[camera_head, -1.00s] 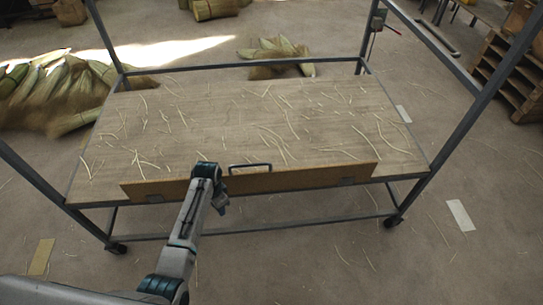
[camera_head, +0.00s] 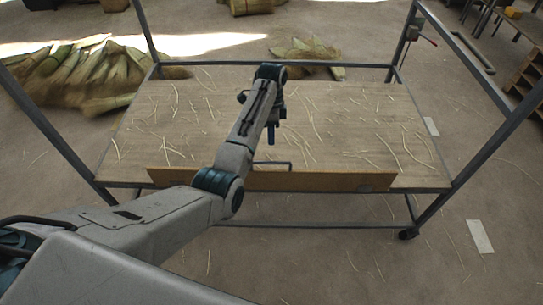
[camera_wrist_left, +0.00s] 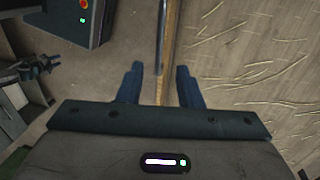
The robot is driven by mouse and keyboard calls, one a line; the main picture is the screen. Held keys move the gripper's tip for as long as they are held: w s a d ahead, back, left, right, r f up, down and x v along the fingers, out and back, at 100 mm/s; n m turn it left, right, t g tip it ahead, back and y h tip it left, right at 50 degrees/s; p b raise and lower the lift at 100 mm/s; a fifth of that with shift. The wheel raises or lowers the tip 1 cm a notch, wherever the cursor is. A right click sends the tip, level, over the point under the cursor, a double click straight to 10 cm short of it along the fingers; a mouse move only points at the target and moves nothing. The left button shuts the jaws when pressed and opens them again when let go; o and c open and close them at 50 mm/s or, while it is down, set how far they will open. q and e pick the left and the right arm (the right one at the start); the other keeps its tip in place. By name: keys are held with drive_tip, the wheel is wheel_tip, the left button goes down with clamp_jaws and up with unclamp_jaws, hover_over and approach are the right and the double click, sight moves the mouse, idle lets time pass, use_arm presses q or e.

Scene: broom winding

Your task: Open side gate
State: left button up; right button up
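The side gate (camera_head: 310,181) is a low wooden board standing upright along the near edge of the cart's tabletop (camera_head: 200,110). A dark metal handle (camera_head: 289,164) sits at its top middle. My left gripper (camera_head: 271,142) reaches in over the tabletop and points down above the handle. In the left wrist view my left gripper (camera_wrist_left: 159,75) is open, with the handle bar (camera_wrist_left: 162,35) and the gate's edge (camera_wrist_left: 173,30) running between its fingers in the picture. I see no contact. A small dark shape at the left of that view may be my right gripper (camera_wrist_left: 36,66); its fingers are unclear.
The cart's metal posts (camera_head: 480,150) rise at its corners, and a rail (camera_head: 300,66) runs along the back. Thin straw is scattered over the tabletop. Bundles of stalks (camera_head: 85,75) lie on the floor behind left. Floor in front of the cart is mostly clear.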

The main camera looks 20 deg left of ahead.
use_arm(q)
drive_tip(key=f, duration=0.3)
drive_tip(key=s+f+p, duration=0.1)
drive_tip(key=f, duration=0.2)
drive_tip(key=s+f, duration=0.1)
drive_tip(key=f, duration=0.3)
drive_tip(key=shift+d+p, duration=0.2)
drive_tip(key=shift+p, duration=0.1)
drive_tip(key=shift+r, duration=0.1)
clamp_jaws()
